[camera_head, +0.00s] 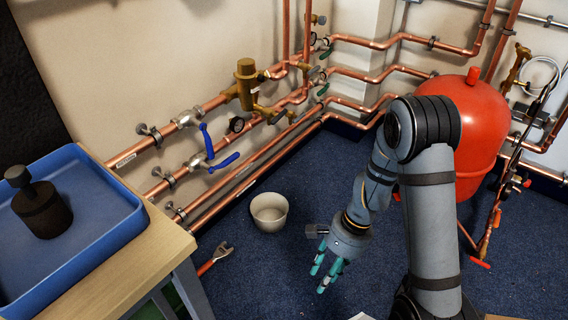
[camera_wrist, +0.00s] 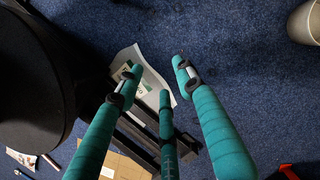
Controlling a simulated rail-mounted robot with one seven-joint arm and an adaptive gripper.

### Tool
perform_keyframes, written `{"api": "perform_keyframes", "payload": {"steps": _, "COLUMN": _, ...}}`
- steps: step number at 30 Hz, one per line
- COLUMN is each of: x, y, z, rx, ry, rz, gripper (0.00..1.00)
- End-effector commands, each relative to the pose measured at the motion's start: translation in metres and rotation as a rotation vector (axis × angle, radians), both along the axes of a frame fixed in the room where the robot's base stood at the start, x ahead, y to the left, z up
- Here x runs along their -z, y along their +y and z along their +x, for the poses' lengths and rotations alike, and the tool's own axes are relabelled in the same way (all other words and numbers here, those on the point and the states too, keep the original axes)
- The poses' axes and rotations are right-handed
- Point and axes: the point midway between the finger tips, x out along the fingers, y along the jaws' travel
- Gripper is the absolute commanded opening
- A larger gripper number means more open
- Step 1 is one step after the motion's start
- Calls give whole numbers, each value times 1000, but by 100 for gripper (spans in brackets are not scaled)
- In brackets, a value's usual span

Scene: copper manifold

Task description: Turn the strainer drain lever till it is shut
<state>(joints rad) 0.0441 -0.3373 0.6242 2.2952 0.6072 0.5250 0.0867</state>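My gripper (camera_head: 326,272) hangs over the blue floor, right of the bucket, with teal fingers pointing down. In the wrist view its fingers (camera_wrist: 158,80) are spread apart with nothing between them. It is well apart from all the pipework. I cannot tell for sure which lever is the strainer drain lever. Two blue levers (camera_head: 222,162) are on the left-hand pipes. Small green handles (camera_head: 323,90) are near the back corner. Red handles (camera_head: 480,264) are on the pipework at the right. A brass body (camera_head: 247,84) stands on the left wall pipes. No lever shows in the wrist view.
A bench with a blue tray (camera_head: 120,235) stands at left, a red tank (camera_head: 470,118) at right behind my arm. A printed sheet (camera_wrist: 150,78) lies below my fingers. Mid-floor is clear.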

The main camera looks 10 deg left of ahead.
Motion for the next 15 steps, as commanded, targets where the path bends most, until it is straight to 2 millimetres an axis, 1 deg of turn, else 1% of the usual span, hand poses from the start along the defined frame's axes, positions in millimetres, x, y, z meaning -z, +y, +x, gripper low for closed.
{"api": "perform_keyframes", "payload": {"steps": 1, "x": 30, "y": -14, "z": 34, "rx": -31, "ry": -75, "rz": -31, "gripper": 37}}
{"api": "perform_keyframes", "payload": {"steps": 2, "x": 40, "y": -26, "z": 57, "rx": -66, "ry": -133, "rz": -56, "gripper": 37}}
{"api": "perform_keyframes", "payload": {"steps": 3, "x": 53, "y": -47, "z": 94, "rx": -135, "ry": -232, "rz": -101, "gripper": 37}}
{"api": "perform_keyframes", "payload": {"steps": 5, "x": 62, "y": -84, "z": 159, "rx": -284, "ry": -418, "rz": -186, "gripper": 37}}
{"api": "perform_keyframes", "payload": {"steps": 6, "x": 59, "y": -107, "z": 203, "rx": -403, "ry": -549, "rz": -252, "gripper": 37}}
{"api": "perform_keyframes", "payload": {"steps": 8, "x": 40, "y": -137, "z": 268, "rx": -601, "ry": -747, "rz": -358, "gripper": 37}}
{"api": "perform_keyframes", "payload": {"steps": 9, "x": 20, "y": -151, "z": 305, "rx": -739, "ry": -873, "rz": -429, "gripper": 37}}
{"api": "perform_keyframes", "payload": {"steps": 10, "x": 3, "y": -157, "z": 331, "rx": -846, "ry": -963, "rz": -482, "gripper": 37}}
{"api": "perform_keyframes", "payload": {"steps": 11, "x": -16, "y": -156, "z": 354, "rx": -962, "ry": -1056, "rz": -534, "gripper": 37}}
{"api": "perform_keyframes", "payload": {"steps": 12, "x": -41, "y": -147, "z": 379, "rx": -1120, "ry": -1178, "rz": -598, "gripper": 37}}
{"api": "perform_keyframes", "payload": {"steps": 13, "x": -60, "y": -131, "z": 394, "rx": -1247, "ry": -1272, "rz": -641, "gripper": 37}}
{"api": "perform_keyframes", "payload": {"steps": 14, "x": -80, "y": -111, "z": 406, "rx": -1377, "ry": -1368, "rz": -681, "gripper": 37}}
{"api": "perform_keyframes", "payload": {"steps": 15, "x": -106, "y": -83, "z": 414, "rx": -1540, "ry": -1493, "rz": -734, "gripper": 37}}
